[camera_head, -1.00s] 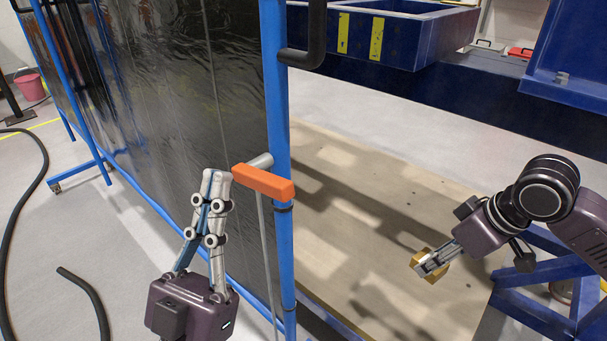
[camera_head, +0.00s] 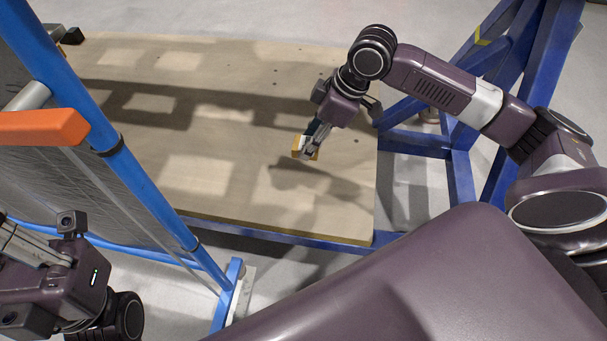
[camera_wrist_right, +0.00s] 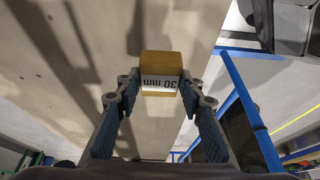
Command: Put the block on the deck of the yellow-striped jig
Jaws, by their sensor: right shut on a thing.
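The block (camera_head: 299,146) is golden yellow with a white face. In the right wrist view the block (camera_wrist_right: 161,64) shows a "30 mm" label. My right gripper (camera_head: 311,151) is shut on it, with one finger on each side. The block is over the pale wooden board (camera_head: 215,180), and a shadow lies apart from it, so it appears raised. A blue jig frame (camera_head: 462,175) with a yellow mark (camera_head: 484,42) stands at the right. I cannot tell whether the board is its deck. My left gripper (camera_head: 22,245) is at the left edge, with its fingertips cut off.
A blue-framed dark screen (camera_head: 105,150) with an orange bar (camera_head: 42,127) stands at the left, between the left gripper and the board. The board's top is otherwise clear. Grey floor (camera_head: 300,20) shows beyond it.

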